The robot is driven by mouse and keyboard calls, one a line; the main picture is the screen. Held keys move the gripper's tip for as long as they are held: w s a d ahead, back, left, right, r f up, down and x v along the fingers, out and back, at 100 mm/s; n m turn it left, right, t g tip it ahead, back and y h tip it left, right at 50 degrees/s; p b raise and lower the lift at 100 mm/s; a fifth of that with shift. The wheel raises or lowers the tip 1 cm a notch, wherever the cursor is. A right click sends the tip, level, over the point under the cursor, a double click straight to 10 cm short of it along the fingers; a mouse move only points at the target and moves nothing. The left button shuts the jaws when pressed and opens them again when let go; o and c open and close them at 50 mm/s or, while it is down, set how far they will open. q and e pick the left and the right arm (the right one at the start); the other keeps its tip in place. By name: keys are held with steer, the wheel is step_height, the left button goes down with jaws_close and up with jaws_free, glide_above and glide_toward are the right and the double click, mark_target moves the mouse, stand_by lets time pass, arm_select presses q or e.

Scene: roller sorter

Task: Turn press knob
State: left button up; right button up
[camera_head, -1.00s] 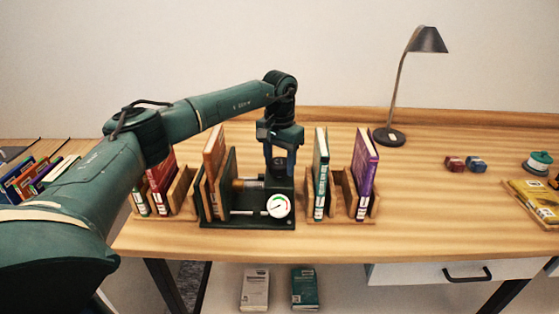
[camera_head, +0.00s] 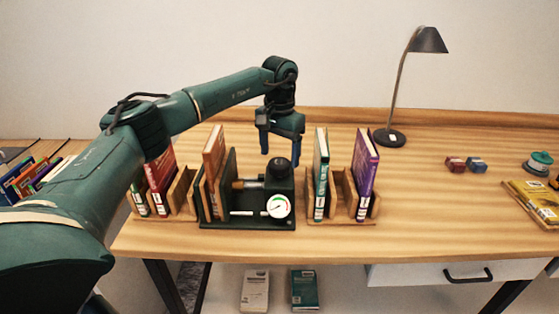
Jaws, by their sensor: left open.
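The press (camera_head: 247,220) is a dark green device on the desk with a white round dial gauge (camera_head: 278,206) on its front. A black knob (camera_head: 280,168) stands on top of its right block. An orange-brown book (camera_head: 214,158) stands upright in the press's left part. My left gripper (camera_head: 279,158) is open and empty, pointing down above and just behind the knob, apart from it as far as I can tell. My right gripper is not in view.
Wooden book racks with upright books stand left (camera_head: 182,195) and right (camera_head: 340,196) of the press. A lamp (camera_head: 389,136) stands behind at the right. Small red (camera_head: 455,164) and blue blocks lie further right. The desk's middle right is clear.

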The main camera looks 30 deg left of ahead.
mark_target(279, 162)
arm_select(q)
step_height(279, 162, up, 10)
steer(key=shift+r+b, duration=0.15)
steer(key=shift+b, duration=0.15)
stand_by(0.4)
steer(key=shift+s, duration=0.1)
